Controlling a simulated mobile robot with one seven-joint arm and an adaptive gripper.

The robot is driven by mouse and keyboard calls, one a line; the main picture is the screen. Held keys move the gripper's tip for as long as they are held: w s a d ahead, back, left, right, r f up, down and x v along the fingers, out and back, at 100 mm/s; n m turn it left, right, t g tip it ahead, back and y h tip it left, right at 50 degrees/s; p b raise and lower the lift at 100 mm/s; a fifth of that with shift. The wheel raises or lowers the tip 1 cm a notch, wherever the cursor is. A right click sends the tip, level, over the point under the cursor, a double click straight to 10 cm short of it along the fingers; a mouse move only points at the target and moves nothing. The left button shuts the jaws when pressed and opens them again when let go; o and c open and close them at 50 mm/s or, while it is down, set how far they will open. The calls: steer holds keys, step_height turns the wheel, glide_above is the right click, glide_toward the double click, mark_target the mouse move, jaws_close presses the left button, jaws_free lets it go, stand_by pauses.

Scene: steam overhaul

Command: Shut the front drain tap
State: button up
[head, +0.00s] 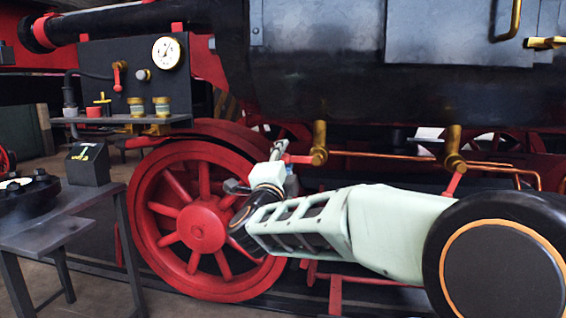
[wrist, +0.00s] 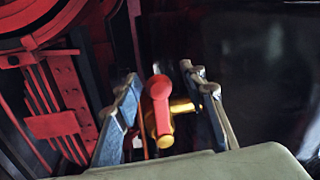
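Two brass drain taps hang under the black cylinder in the head view. The left tap (head: 319,143) has a red lever (head: 297,159) pointing left, roughly level. The right tap (head: 454,148) has a red lever slanting down. My gripper (head: 279,150) is at the left tap's lever. In the wrist view, the red lever (wrist: 160,98) stands between the two fingers of my gripper (wrist: 168,95), with gaps on both sides. The brass tap body (wrist: 180,107) shows behind it. The fingers are apart and not closed on the lever.
A red spoked wheel (head: 200,220) stands behind and left of my arm. Copper pipes (head: 400,155) run right of the left tap. A grey bench (head: 65,215) and a panel with a gauge (head: 166,53) are at left.

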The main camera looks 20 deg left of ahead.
steer(key=v, duration=1.2)
